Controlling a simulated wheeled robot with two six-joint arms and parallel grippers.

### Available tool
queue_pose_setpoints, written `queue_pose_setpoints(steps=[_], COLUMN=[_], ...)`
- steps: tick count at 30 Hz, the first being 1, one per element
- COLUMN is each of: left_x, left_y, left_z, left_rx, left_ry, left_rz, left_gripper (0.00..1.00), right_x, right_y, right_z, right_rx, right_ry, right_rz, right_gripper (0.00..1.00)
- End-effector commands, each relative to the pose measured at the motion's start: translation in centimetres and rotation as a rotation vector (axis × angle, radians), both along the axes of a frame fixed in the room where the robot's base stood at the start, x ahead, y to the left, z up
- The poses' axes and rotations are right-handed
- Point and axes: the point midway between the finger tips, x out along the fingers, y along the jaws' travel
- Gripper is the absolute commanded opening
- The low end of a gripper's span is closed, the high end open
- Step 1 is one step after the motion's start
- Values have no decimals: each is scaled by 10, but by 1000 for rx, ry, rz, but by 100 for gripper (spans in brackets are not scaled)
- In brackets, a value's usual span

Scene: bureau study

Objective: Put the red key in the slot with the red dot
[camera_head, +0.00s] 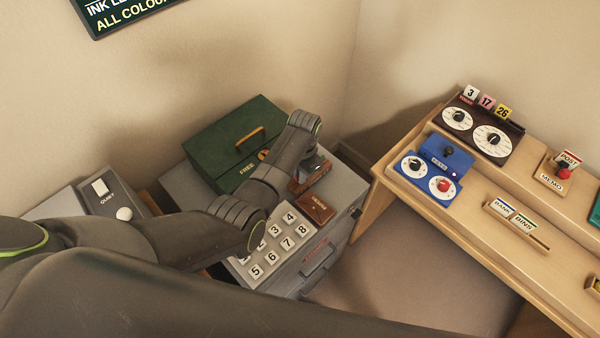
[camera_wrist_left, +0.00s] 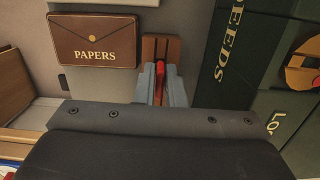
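My left gripper (camera_head: 313,168) is over the grey cabinet top, beside the green deeds box. In the left wrist view its fingers (camera_wrist_left: 160,88) are close together, with a narrow red piece, which looks like the red key (camera_wrist_left: 160,72), between them. A brown wooden block (camera_wrist_left: 161,46) lies just beyond the fingertips; in the head view it shows under the gripper (camera_head: 298,187). I cannot tell whether the key touches the block. A blue KEYS unit (camera_head: 447,154) stands on the desk at right. My right gripper is not in view.
The green box (camera_head: 222,145) stands close behind the left gripper. A brown PAPERS wallet (camera_head: 317,208) and a number pad (camera_head: 270,246) lie in front. A gap separates cabinet and desk.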

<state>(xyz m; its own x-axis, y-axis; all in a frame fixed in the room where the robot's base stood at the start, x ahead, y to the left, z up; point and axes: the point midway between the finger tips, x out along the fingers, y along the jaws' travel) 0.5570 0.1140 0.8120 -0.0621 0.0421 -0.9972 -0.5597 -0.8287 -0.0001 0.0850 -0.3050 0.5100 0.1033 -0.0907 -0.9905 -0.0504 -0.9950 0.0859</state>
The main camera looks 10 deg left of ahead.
Motion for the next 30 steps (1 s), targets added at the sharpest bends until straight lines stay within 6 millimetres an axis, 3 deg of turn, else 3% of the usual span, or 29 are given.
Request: queue_pose_setpoints(steps=[1, 5, 17, 23, 30], left_x=[0, 0, 1, 4, 8], left_y=[0, 0, -1, -2, -5], left_z=[0, 0, 8, 42, 101], left_rx=[0, 0, -1, -1, -1], left_ry=[0, 0, -1, -5, -7], left_rz=[0, 0, 0, 0, 0], left_gripper=[17, 33, 33, 33, 33], right_x=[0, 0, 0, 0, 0], right_y=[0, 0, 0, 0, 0], right_z=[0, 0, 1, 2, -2], right_rx=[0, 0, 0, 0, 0], right_ry=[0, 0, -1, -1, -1], right_rz=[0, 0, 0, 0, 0], right_gripper=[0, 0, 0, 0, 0])
